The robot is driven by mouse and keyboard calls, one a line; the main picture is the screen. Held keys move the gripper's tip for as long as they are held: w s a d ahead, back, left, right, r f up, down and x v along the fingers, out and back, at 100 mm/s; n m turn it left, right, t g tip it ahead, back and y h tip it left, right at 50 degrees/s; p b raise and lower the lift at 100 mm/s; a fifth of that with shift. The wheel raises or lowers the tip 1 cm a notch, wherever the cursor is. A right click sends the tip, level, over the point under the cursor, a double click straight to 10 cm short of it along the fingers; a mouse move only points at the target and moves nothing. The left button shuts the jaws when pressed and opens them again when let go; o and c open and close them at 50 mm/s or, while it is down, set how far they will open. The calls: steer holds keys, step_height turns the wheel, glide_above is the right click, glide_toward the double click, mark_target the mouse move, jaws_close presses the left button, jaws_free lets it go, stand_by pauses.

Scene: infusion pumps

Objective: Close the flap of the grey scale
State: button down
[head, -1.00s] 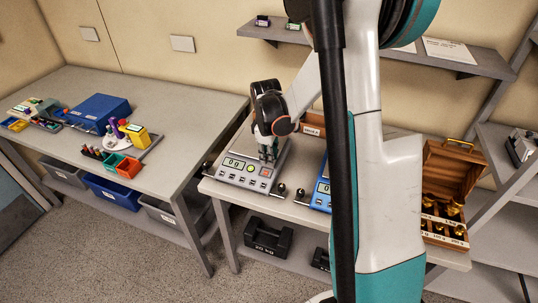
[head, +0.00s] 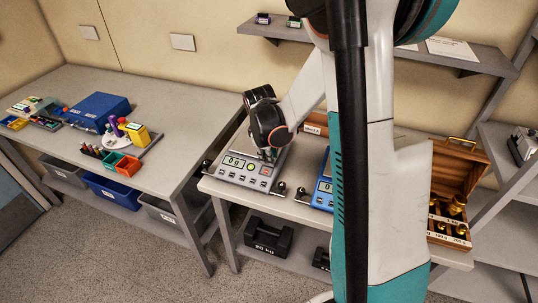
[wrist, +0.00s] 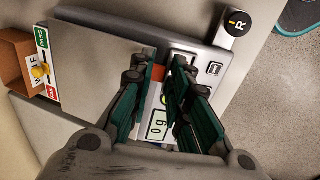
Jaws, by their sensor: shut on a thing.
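The grey scale (head: 228,177) stands on the table in the middle of the head view, its display reading 0 g. In the wrist view its large grey plate (wrist: 105,68) and display (wrist: 159,125) show. I cannot clearly pick out its flap. My gripper (wrist: 160,72) is over the right part of the scale's front panel, also in the head view (head: 268,156). Its teal fingers stand apart, with an orange-red patch between the tips. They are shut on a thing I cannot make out.
A blue scale (head: 325,187) stands just right of the grey one, partly behind my arm. An open wooden box (head: 462,168) with brass weights is further right.

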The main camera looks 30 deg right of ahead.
mark_target(268, 165)
steer(key=t+h+b, duration=0.1)
steer(key=s+a+h+b, duration=0.1)
steer(key=shift+a+f+t+b, duration=0.2)
steer(key=shift+f+t+b, duration=0.1)
steer(key=shift+f+t, duration=0.1)
steer(key=h+b, duration=0.1)
steer(key=t+h+b, duration=0.1)
steer(key=b, duration=0.1)
steer(key=shift+s+a+f, duration=0.3)
steer(key=shift+a, duration=0.1)
steer(key=t+h+b, duration=0.1)
steer(key=b, duration=0.1)
steer(key=a+f+t+h+b, duration=0.1)
steer(key=b, duration=0.1)
steer(key=shift+s+h+b, duration=0.3)
steer(key=shift+s, duration=0.05)
steer(key=b, duration=0.1)
steer(key=t+h+b, duration=0.1)
steer(key=shift+s+a+f+t+h+b, duration=0.2)
steer(key=shift+t+h+b, duration=0.1)
steer(key=shift+b, duration=0.1)
steer(key=shift+r, duration=0.1)
steer(key=c, duration=1.6)
jaws_free()
